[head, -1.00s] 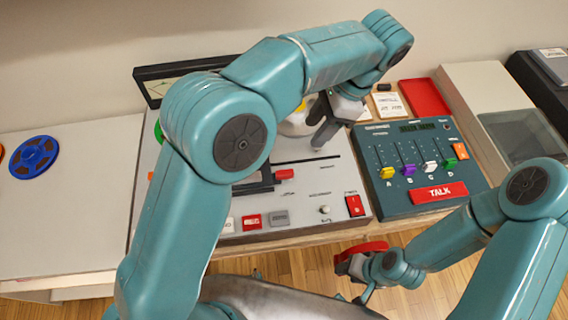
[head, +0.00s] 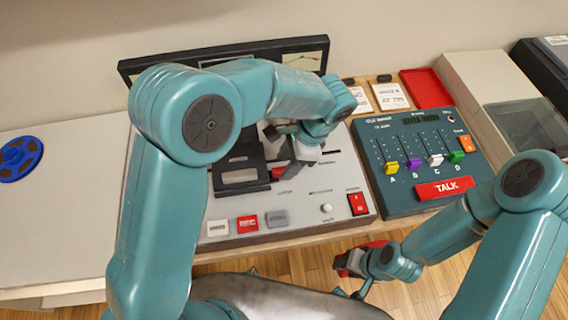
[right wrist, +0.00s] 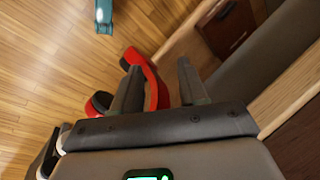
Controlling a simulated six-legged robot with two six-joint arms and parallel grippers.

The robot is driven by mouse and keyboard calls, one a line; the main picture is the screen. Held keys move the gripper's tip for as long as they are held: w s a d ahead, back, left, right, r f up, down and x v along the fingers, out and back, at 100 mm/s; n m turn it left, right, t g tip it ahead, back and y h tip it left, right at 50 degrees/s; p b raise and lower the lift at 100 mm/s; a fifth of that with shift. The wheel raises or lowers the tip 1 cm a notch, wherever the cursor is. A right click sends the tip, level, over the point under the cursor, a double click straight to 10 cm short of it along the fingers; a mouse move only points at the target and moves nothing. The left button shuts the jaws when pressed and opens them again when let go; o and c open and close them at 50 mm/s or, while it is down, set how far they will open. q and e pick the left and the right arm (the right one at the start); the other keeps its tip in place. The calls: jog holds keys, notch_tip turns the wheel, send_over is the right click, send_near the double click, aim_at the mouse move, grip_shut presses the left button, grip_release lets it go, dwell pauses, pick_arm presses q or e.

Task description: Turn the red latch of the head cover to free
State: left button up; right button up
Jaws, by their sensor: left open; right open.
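The black head cover (head: 240,170) lies on the grey tape deck (head: 315,187), partly hidden by my left arm. The red latch (head: 277,173) shows as a small red piece at the cover's right edge, partly covered by my left gripper (head: 279,154). That gripper is open, with one dark finger beside the latch; I cannot tell whether it touches. My right gripper (head: 350,263) is low in front of the desk edge; in the right wrist view its two fingers (right wrist: 158,78) are apart. The latch's exact angle is hard to make out.
A red curved object (right wrist: 150,75) with a dark pad is behind one right finger. The teal mixer (head: 400,200) with sliders stands right of the deck. Red and grey buttons and a red switch (head: 357,203) line the deck front. A blue reel (head: 19,158) lies left.

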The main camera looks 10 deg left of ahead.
pick_arm(q)
jog(key=shift+x, duration=1.15)
jog(key=shift+w, duration=0.1)
jog(key=shift+c, duration=0.3)
grip_shut()
